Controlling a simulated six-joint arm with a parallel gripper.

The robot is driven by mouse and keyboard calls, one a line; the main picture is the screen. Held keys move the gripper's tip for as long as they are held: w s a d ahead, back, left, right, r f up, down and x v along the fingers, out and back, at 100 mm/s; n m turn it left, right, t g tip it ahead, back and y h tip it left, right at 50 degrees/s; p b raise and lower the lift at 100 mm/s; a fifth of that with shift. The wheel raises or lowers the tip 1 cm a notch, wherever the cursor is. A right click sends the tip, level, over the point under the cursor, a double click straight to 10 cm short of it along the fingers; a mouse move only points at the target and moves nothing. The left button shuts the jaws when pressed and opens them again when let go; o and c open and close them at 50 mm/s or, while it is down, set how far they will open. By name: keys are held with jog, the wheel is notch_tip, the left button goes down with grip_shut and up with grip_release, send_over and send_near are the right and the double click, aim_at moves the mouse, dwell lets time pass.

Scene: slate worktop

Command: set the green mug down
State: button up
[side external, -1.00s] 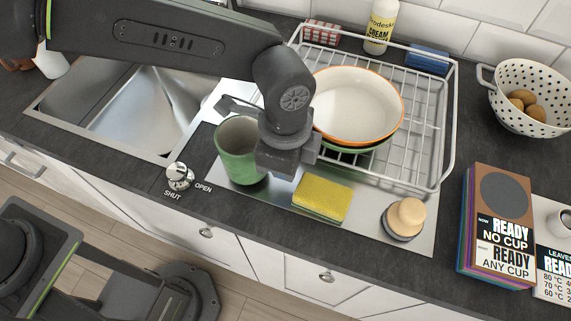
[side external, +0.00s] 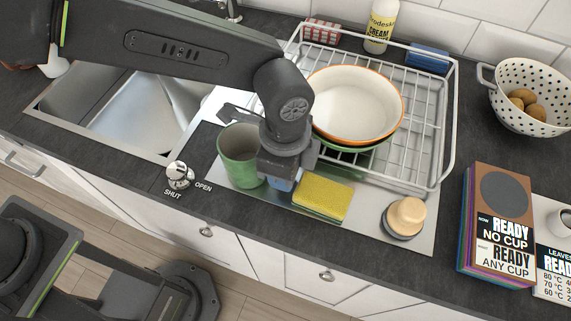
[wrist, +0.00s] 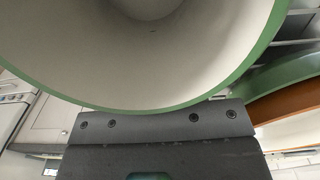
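The green mug (side external: 238,160) is upright in the side view, above or on the steel drainer plate (side external: 225,200), left of the yellow sponge. I cannot tell whether its base touches the plate. My gripper (side external: 285,165) is close against the mug's right side, and its fingers are hidden. A small blue patch (side external: 281,184) shows just below the gripper; I cannot tell what it is. In the wrist view, the pale inside and green rim of the mug (wrist: 150,50) fill the top, with my gripper's body (wrist: 160,145) below the rim.
The yellow sponge (side external: 322,197) lies close on the right, then a wooden-handled brush (side external: 405,217). The wire rack (side external: 440,150) with an orange-rimmed bowl (side external: 358,105) stands behind. The sink (side external: 135,115) is at left, the tap knob (side external: 179,175) in front.

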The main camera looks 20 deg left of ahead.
notch_tip(320, 180, up, 12)
jog(key=shift+r, duration=0.15)
dwell(0.3)
jog(key=shift+w+a+r, duration=0.1)
jog(key=shift+a+r, duration=0.1)
jog(key=shift+a, duration=0.15)
jog(key=a+r+n+t+h, duration=0.1)
jog(key=a+r+n, duration=0.3)
jog(key=a, duration=0.5)
jog(key=a+r+n+t, duration=0.1)
jog(key=a+r+n, duration=0.25)
jog(key=a, duration=0.65)
jog(key=s+a+f+n+t, duration=0.1)
jog(key=s+a+f+n, duration=0.1)
jog(key=s+a+n, duration=0.3)
jog(key=s+a+f+n+t+y, duration=0.1)
jog(key=s+a+f+n+t, duration=0.1)
jog(key=s+a+n, duration=0.3)
jog(key=a, duration=0.4)
jog(key=shift+s+a+t, duration=0.2)
jog(key=shift+a+t, duration=0.1)
jog(key=shift+a, duration=0.1)
jog(key=shift+o, duration=0.4)
jog(key=shift+w, duration=0.1)
